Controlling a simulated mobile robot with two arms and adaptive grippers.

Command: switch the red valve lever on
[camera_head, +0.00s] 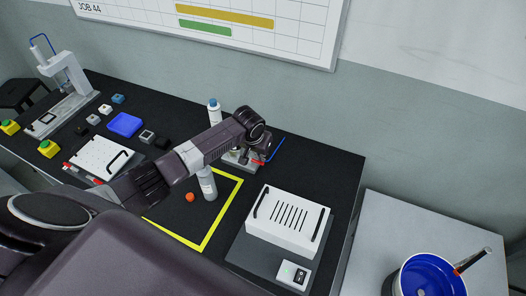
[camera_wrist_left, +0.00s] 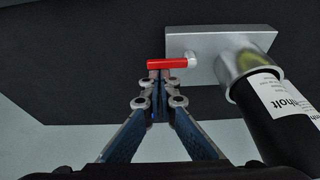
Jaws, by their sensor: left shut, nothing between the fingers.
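The red valve lever (camera_wrist_left: 167,63) shows in the left wrist view, lying sideways from a small pale pivot on a silver metal block (camera_wrist_left: 207,42). In the head view only a bit of red lever (camera_head: 258,162) shows beneath my arm's end. My left gripper (camera_wrist_left: 158,80) is shut and empty, with its tips right at the lever's left part. I cannot tell whether they touch it. In the head view my left arm reaches across the bench and hides most of the valve. My right gripper is not in view.
A labelled black cylinder (camera_wrist_left: 277,105) stands close on the right in the wrist view. In the head view a pale bottle (camera_head: 208,184) and an orange ball (camera_head: 190,197) are inside the yellow outline.

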